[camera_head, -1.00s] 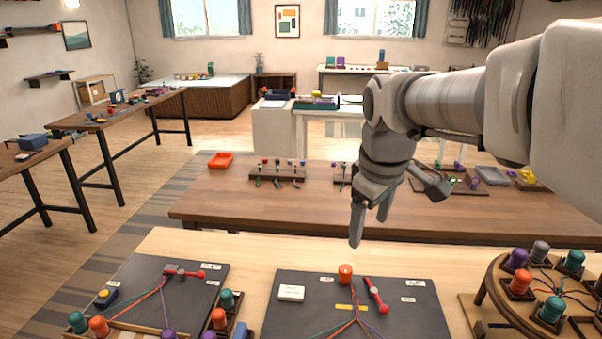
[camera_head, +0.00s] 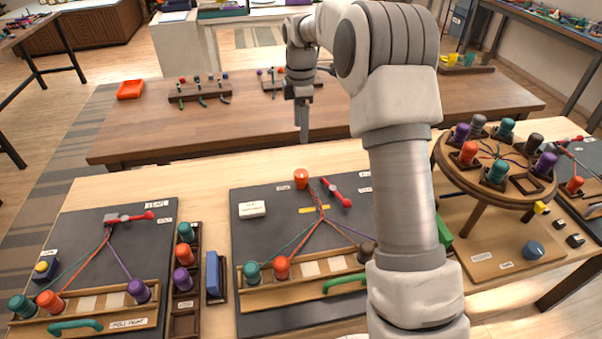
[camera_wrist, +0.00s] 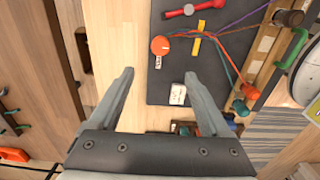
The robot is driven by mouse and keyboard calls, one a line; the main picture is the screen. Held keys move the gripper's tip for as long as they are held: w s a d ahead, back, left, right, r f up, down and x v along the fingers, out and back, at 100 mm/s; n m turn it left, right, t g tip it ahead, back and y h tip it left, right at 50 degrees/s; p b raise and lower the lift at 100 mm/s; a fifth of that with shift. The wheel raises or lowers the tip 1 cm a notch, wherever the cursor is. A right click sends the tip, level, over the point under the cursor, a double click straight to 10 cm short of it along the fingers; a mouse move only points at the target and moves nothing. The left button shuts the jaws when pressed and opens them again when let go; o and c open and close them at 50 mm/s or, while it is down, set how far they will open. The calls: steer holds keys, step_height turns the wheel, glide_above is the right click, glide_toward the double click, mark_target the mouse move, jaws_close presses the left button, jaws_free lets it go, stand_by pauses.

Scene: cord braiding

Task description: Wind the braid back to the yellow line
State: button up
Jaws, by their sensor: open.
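The braid (camera_head: 321,213) lies on the middle dark board (camera_head: 245,228), its coloured cords fanning toward the front. The yellow line (camera_head: 309,210) lies across the board beside the cords and also shows in the wrist view (camera_wrist: 196,44). An orange knob (camera_head: 301,179) stands at the board's back edge; the wrist view shows it from above (camera_wrist: 160,46). A red-handled lever (camera_head: 340,196) is right of the braid. My gripper (camera_head: 303,138) is open and empty, above and behind the board. In the wrist view its fingers (camera_wrist: 160,78) are spread, with the knob beyond them.
Teal (camera_head: 252,273) and orange (camera_head: 282,268) bobbins sit in the front rack; my arm hides the board's right part. A similar board (camera_head: 75,230) is at left. A round bobbin stand (camera_head: 450,170) rises at right. Bare wood behind the middle board is free.

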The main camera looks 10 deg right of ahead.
mark_target(301, 173)
step_height(301, 173, down, 17)
steer(key=shift+b, duration=0.75)
jaws_close()
